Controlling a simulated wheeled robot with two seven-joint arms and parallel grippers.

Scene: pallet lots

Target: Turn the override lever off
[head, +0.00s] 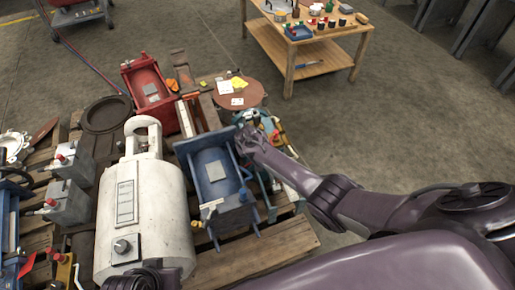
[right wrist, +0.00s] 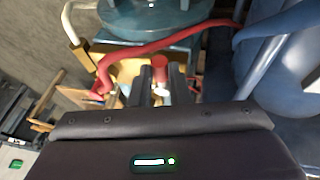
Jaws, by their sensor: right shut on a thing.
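My right gripper (head: 251,139) reaches in from the right in the head view, over the blue and yellow parts beside a blue machine. In the right wrist view its two dark fingers (right wrist: 159,82) are shut on a small red-ended thing (right wrist: 158,66). This may be the override lever, but its body is mostly hidden by the fingers and whether it is on or off does not show. A dark purple part of mine, perhaps the left gripper (head: 156,278), shows at the bottom edge of the head view; its fingers cannot be made out.
A blue machine (head: 214,168) and a white cylinder (head: 160,200) stand on the wooden pallet (head: 262,254). A red machine (head: 146,88) is behind. In the right wrist view a red hose (right wrist: 190,32) crosses close beyond the fingers. A wooden table (head: 316,43) stands farther back.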

